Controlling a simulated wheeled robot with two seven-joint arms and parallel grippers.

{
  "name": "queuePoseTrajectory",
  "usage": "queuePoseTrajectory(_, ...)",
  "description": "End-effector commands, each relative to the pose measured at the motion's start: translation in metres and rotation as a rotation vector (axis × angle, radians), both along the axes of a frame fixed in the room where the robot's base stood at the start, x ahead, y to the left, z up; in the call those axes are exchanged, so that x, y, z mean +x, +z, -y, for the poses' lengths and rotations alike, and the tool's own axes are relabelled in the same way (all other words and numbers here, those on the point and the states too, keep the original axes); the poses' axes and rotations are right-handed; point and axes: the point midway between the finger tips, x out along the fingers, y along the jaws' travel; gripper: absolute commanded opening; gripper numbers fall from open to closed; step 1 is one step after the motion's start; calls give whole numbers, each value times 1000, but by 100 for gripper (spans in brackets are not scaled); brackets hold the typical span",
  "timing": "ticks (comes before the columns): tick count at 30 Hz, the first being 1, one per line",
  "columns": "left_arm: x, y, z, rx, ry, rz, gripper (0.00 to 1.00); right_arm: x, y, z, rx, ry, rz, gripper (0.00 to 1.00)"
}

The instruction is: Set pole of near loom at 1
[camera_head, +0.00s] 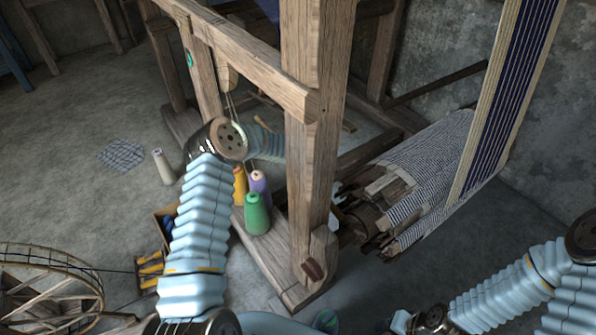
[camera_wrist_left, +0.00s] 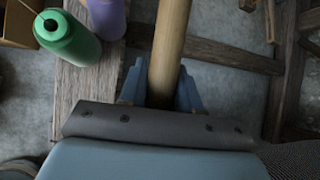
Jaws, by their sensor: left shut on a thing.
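The near loom (camera_head: 308,165) is a wooden frame with a thick upright post and a beam running to the upper left. In the left wrist view, a smooth, light round wooden pole (camera_wrist_left: 172,35) runs from the top edge down between the blue fingers of my left gripper (camera_wrist_left: 160,90). The gripper is shut on this pole. In the head view my left arm bends and passes behind the post, which hides the gripper and the held pole. My right arm is at the lower right; its gripper's fingers are not visible.
Green (camera_head: 257,213), purple (camera_head: 259,183) and orange (camera_head: 240,185) thread cones stand by the post's foot. A striped cloth roll (camera_head: 430,150) and striped warp (camera_head: 515,90) are to the right. A spinning wheel (camera_head: 50,285) is lower left. A white cone (camera_head: 163,167) stands on the floor.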

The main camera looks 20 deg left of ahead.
Motion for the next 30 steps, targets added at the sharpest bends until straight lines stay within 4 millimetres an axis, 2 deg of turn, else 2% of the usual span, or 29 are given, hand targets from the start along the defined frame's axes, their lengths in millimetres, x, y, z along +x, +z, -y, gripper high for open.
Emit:
queuePoseTrajectory(8,1,1,1,-2,0,2,0,0,0,0,0,0,0,43)
queuePoseTrajectory(9,1,1,1,-2,0,2,37,0,0,0,0,0,0,43)
queuePoseTrajectory(12,1,1,1,-2,-1,1,52,0,0,0,0,0,0,43)
queuePoseTrajectory(25,0,-1,0,-4,0,-2,53,0,0,0,0,0,0,43)
queuePoseTrajectory(30,0,-14,-1,-43,4,-25,53,0,1,0,0,0,0,43)
